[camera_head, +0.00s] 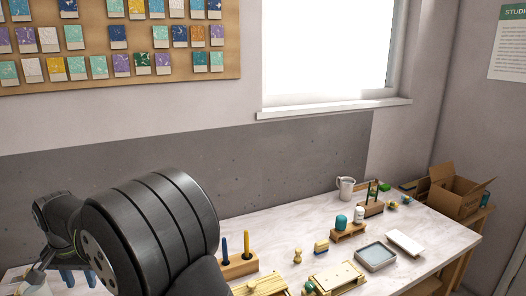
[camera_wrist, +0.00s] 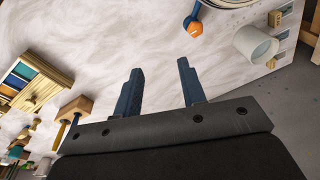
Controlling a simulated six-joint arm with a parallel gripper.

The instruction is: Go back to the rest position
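My gripper (camera_wrist: 160,92) shows in the wrist view with its two dark blue fingers spread apart and nothing between them. The pale marble-patterned table top (camera_wrist: 110,40) lies beyond the fingertips. In the head view my gripper (camera_head: 78,277) is at the lower left, mostly hidden behind my large dark arm link. The gripper is apart from the objects on the table.
A wooden holder (camera_head: 240,265) with a blue and a yellow tool stands right of my arm. Wooden boxes, a grey tray (camera_head: 376,257) and a mug (camera_head: 345,188) stand farther right. A white cup (camera_wrist: 256,43) and an orange-tipped blue tool (camera_wrist: 194,25) show in the wrist view.

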